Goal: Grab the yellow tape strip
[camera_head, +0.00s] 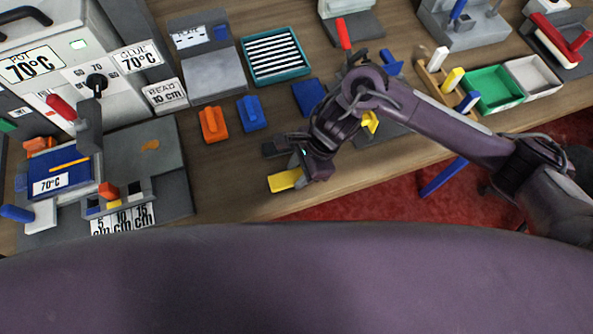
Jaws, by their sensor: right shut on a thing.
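The yellow tape strip (285,180) is a short flat yellow piece near the front edge of the wooden table. My right gripper (301,173) reaches in from the right and is shut on the right end of the strip. The strip's left part sticks out from the jaws. I cannot tell whether it touches the table. The gripper and arm hide the strip's right end. My left gripper is not in view.
An orange clamp (213,124) and a blue clamp (251,113) stand behind the strip. A machine (80,60) with a dark base fills the left. A teal slatted tray (275,55) is farther back. Green (493,90) and white (534,76) bins stand right. The table's front edge is close.

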